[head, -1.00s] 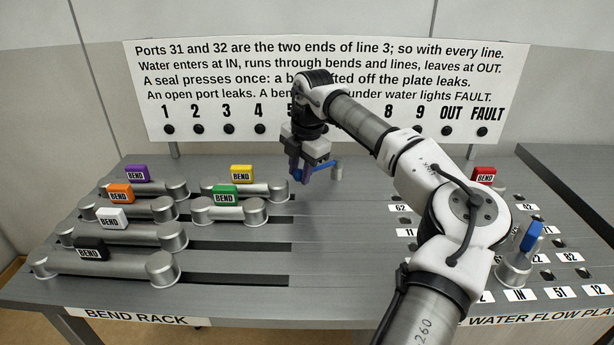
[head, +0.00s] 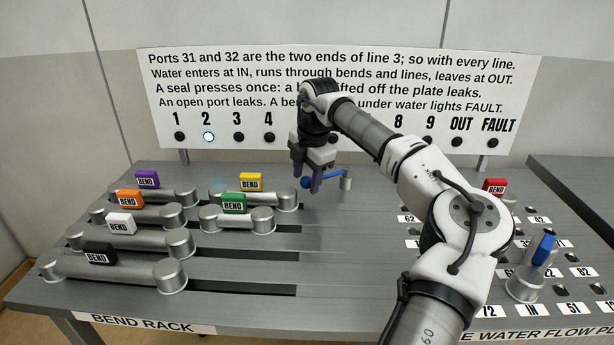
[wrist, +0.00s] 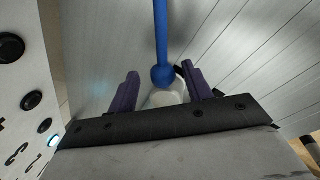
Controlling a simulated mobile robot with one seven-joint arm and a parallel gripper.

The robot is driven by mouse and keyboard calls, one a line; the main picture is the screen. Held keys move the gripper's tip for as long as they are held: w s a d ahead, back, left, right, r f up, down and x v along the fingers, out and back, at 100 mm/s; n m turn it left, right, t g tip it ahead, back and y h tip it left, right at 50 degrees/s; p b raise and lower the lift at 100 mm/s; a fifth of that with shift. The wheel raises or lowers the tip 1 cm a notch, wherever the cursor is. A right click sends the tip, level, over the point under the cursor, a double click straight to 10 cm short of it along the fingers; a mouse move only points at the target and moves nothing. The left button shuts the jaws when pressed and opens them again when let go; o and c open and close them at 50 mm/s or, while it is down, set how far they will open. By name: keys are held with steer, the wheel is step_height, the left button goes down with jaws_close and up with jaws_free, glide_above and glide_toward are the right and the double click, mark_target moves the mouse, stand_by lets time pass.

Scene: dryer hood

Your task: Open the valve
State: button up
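The valve has a blue lever (head: 328,179) with a round knob at its left end. My gripper (head: 307,181) points down over the knob end. In the wrist view, the blue lever (wrist: 162,30) runs up from its ball knob (wrist: 163,76), which lies between my two purple fingers. The fingers stand apart with gaps beside the knob, so my gripper is open. I cannot tell how deep the knob sits between the fingertips.
Lamp 2 (head: 208,136) glows on the sign board. Several tagged bends, such as the yellow one (head: 251,182), lie on the rack at left. A blue-tagged bend (head: 543,249) and a red-tagged bend (head: 494,186) stand on the plate at right. My arm hides part of the plate.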

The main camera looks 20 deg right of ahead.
step_height(320, 180, up, 14)
steer(key=s+b, duration=0.1)
steer(key=s, duration=0.1)
steer(key=shift+s+d+f, duration=0.2)
steer(key=shift+s+d, duration=0.05)
steer(key=shift+s, duration=0.1)
stand_by(0.5)
